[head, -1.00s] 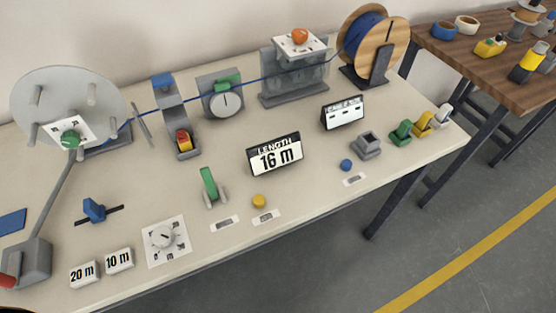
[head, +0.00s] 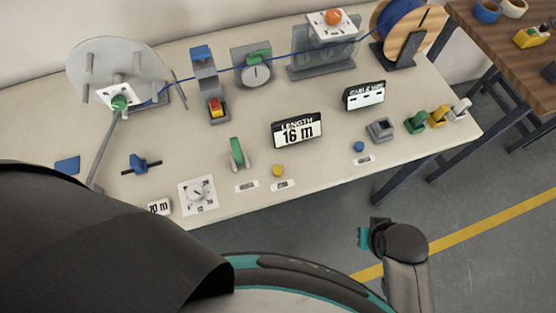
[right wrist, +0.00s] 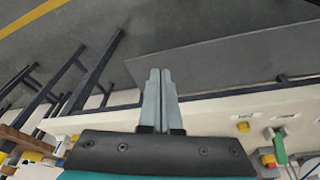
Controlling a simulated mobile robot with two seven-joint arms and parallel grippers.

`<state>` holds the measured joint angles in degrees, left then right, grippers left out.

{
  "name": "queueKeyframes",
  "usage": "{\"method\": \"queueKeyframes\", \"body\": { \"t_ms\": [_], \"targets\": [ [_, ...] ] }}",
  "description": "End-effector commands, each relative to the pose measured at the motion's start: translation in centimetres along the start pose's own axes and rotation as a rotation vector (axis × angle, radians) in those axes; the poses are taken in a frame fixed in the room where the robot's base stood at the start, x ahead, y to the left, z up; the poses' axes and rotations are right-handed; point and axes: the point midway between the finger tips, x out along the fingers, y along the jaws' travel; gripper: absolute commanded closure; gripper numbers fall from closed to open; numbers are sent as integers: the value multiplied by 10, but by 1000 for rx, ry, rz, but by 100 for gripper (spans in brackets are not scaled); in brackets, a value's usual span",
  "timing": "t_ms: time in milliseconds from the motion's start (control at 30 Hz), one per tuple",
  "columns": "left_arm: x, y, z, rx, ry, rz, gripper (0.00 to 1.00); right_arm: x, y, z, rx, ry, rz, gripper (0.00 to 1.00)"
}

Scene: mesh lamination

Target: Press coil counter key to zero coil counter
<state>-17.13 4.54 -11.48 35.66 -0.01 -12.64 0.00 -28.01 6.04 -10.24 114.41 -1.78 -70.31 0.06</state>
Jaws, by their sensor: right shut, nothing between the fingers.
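The length display (head: 297,131) stands on the table and reads 16 m. A round yellow key (head: 278,171) sits in front of it, with small white labels too small to read. A round blue key (head: 358,147) sits further right, in front of a second display (head: 364,95). I cannot tell from the labels which key is the coil counter's. In the right wrist view, my right gripper (right wrist: 160,74) is shut and empty, in front of the table edge; the yellow key (right wrist: 243,127) shows to its right. My left gripper is not in view.
A green lever (head: 236,153), a white dial plate (head: 198,194) and a grey block (head: 380,130) stand near the keys. A blue cable (head: 285,61) runs along the back between the coil disc (head: 118,70) and the wooden spool (head: 435,22). The floor before the table is clear.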

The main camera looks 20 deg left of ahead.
Motion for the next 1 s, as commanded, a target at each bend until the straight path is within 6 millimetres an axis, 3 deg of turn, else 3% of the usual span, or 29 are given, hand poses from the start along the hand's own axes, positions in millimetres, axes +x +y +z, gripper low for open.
{"method": "queueKeyframes", "body": {
  "t_ms": [33,100,200,500,700,833,1000],
  "targets": [
    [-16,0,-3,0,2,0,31,-31,-4,-17,-14,25,1,100],
    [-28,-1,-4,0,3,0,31,-59,-14,-37,-46,57,6,100],
    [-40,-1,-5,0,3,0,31,-81,-39,-70,-130,122,20,100],
    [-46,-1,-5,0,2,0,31,-71,-133,-140,-476,338,87,100],
    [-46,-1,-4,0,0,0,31,-64,-183,-162,-692,466,127,100],
    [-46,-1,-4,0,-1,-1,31,-63,-201,-168,-772,513,140,100],
    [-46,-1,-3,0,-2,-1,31,-62,-208,-170,-806,532,146,100]
  ]
}}
